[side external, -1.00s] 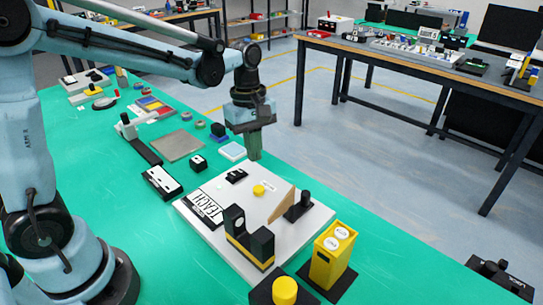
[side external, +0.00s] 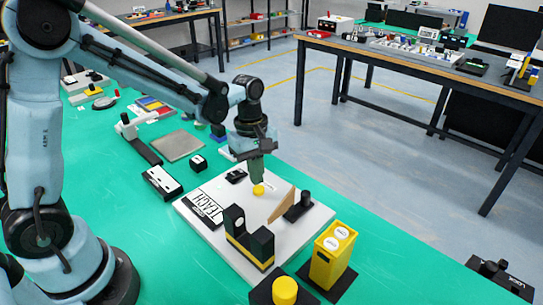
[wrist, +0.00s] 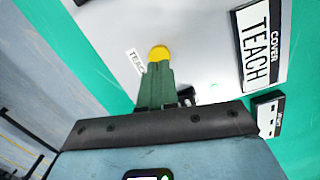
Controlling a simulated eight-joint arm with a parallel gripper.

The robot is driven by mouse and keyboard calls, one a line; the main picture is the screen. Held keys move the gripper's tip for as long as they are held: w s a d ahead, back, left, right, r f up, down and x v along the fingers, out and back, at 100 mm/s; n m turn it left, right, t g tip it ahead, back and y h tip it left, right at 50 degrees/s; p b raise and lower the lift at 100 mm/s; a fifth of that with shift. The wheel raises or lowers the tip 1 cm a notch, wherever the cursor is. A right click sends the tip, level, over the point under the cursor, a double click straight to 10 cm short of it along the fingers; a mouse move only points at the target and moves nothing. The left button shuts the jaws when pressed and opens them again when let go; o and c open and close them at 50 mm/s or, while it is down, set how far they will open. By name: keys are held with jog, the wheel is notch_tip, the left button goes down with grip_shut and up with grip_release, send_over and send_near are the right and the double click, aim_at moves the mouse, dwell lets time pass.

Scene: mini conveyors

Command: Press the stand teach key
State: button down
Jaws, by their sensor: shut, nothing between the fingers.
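The stand teach key appears as a small round yellow button (side external: 258,190) on a white board (side external: 225,245). In the wrist view the yellow button (wrist: 159,52) has a small "TEACH" label (wrist: 136,61) at its left. My gripper (side external: 257,182) points down with its green fingers shut and empty, its tips right at the button. In the wrist view the fingertips of my gripper (wrist: 159,66) cover the button's lower part. I cannot tell whether they touch it.
A "TEACH COVER" plate (side external: 208,208) lies on the board's left. A yellow box (side external: 332,255) stands off the board's right corner.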

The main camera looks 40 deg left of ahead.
jog(key=shift+f, duration=0.35)
jog(key=shift+f, duration=0.5)
jog(key=shift+w+a+r, duration=0.2)
jog(key=shift+a+r, duration=0.05)
jog(key=shift+a, duration=0.5)
jog(key=shift+w+a+r, duration=0.15)
jog(key=shift+a+r, duration=0.1)
jog(key=shift+a, duration=0.5)
notch_tip(320, 180, up, 12)
jog(key=a, duration=0.1)
